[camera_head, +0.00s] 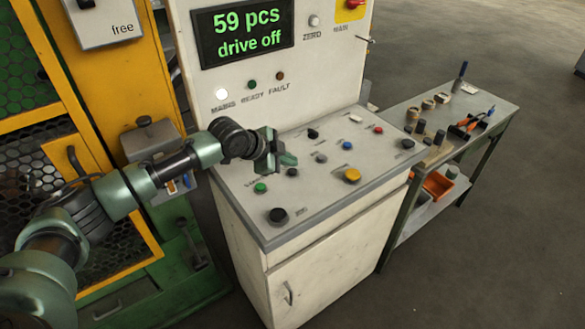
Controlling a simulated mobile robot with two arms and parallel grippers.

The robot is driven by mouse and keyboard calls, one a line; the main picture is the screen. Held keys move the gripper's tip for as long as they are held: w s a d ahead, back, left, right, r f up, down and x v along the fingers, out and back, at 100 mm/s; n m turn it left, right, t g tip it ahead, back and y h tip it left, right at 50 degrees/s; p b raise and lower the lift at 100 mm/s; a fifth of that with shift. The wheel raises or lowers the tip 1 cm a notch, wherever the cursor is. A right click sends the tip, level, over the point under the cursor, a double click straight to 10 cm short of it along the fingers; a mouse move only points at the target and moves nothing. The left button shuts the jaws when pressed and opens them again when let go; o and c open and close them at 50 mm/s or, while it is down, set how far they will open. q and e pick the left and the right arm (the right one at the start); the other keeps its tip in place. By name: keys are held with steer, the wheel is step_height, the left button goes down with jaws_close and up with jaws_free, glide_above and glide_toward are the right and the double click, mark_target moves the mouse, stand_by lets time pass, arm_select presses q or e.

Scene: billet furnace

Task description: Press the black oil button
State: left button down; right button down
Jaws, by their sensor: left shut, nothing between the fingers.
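The control desk (325,200) has a grey sloping top with several buttons and knobs. Its black ones include a large one (278,215) at the front left, one (313,133) at the back and one (407,143) at the right edge. A small dark one (292,172) sits right by my fingertips. The labels are too small to read, so I cannot tell which is the oil button. My left gripper (286,161) is shut and empty over the left part of the desk top. I cannot tell whether it touches anything. My right gripper is out of view.
Green (260,187), yellow (351,175), blue (347,145) and red (378,129) buttons share the desk top. The upright panel's display (243,32) reads "59 pcs drive off". A tool bench (400,118) stands at right; yellow-green machinery (125,85) at left.

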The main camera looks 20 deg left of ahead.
mark_target(290, 172)
arm_select(q)
step_height(290, 172, up, 5)
steer(key=p, duration=0.4)
steer(key=shift+p, duration=0.35)
stand_by(0.6)
